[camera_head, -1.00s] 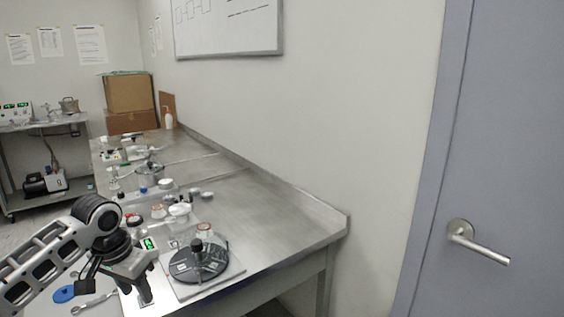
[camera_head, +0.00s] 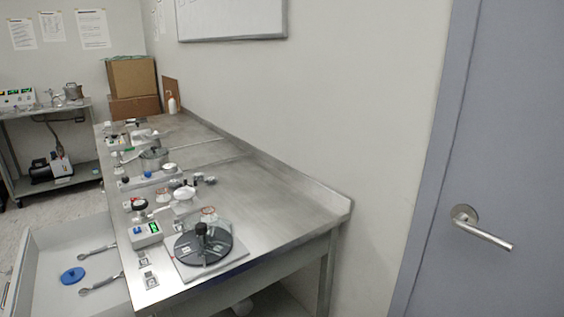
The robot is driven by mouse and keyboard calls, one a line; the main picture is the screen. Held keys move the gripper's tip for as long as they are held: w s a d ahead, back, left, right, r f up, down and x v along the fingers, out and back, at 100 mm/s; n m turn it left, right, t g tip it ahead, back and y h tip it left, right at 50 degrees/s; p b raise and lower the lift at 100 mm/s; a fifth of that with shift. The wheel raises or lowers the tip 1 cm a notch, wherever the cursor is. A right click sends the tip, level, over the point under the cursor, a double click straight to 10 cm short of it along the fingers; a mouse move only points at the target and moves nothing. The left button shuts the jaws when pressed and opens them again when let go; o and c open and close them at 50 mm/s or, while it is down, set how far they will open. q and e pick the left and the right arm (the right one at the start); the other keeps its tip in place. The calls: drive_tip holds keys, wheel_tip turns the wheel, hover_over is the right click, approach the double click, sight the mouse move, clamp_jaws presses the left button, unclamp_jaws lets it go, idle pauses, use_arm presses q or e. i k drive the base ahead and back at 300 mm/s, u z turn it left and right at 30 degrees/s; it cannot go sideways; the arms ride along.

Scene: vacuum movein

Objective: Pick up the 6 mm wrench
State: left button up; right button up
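Two silver wrenches lie in an open pale drawer (camera_head: 45,243) at the lower left. One wrench (camera_head: 97,251) is farther back and the other wrench (camera_head: 101,284) is nearer the front. Their size marks are too small to read, so I cannot tell which is the 6 mm wrench. A round blue piece (camera_head: 73,275) lies on the drawer floor, just left of the nearer wrench. Neither of my grippers is in view.
The steel bench (camera_head: 275,205) holds a black round plate (camera_head: 203,247) with a knob, a small device with a green display (camera_head: 145,233), and several jars and fittings. A grey door (camera_head: 500,120) stands at the right. The bench's right part is clear.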

sight(97, 250)
drive_tip(key=k, duration=0.5)
drive_tip(key=u, duration=2.5)
drive_tip(key=i, duration=1.85)
drive_tip(key=z, duration=2.15)
drive_tip(key=i, duration=0.5)
